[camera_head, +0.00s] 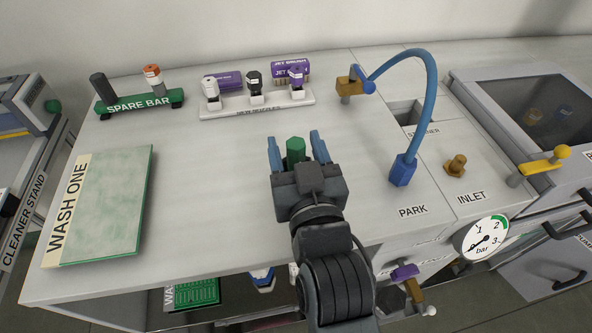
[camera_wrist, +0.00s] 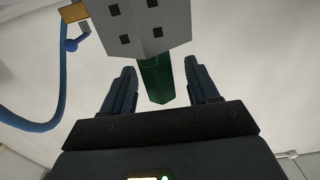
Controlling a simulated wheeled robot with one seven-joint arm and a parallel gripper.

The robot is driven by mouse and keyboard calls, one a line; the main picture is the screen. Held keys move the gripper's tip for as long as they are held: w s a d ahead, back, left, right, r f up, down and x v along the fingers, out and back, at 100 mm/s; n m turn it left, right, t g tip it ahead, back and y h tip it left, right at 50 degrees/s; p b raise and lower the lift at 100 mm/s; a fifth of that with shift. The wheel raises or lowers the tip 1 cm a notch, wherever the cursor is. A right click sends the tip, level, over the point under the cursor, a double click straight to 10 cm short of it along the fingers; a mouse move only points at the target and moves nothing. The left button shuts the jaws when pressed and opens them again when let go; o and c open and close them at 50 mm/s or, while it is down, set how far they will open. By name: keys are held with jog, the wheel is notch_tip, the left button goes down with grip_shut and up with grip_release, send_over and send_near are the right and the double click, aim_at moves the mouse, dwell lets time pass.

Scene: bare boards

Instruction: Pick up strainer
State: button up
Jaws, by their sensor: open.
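The strainer's green handle (camera_head: 296,149) shows just beyond my gripper (camera_head: 297,150) in the head view, over the middle of the white bench. In the wrist view its grey body with small square holes (camera_wrist: 148,25) adjoins the green handle (camera_wrist: 154,78). My gripper (camera_wrist: 162,85) is open, with one finger on each side of the handle. A gap shows between the handle and each finger in the wrist view. In the head view my gripper hides the strainer's grey body, so I cannot tell what it rests on.
A dark square opening (camera_head: 405,112) lies at the right, by a partly legible label. A blue hose (camera_head: 428,95) arches near it, beside a brass INLET fitting (camera_head: 456,165). A SPARE BAR stand (camera_head: 140,103), white bottle rack (camera_head: 257,106) and green WASH ONE board (camera_head: 110,205) occupy the left and back.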

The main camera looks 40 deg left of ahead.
jog(key=shift+c, duration=0.3)
grip_shut()
dwell(0.3)
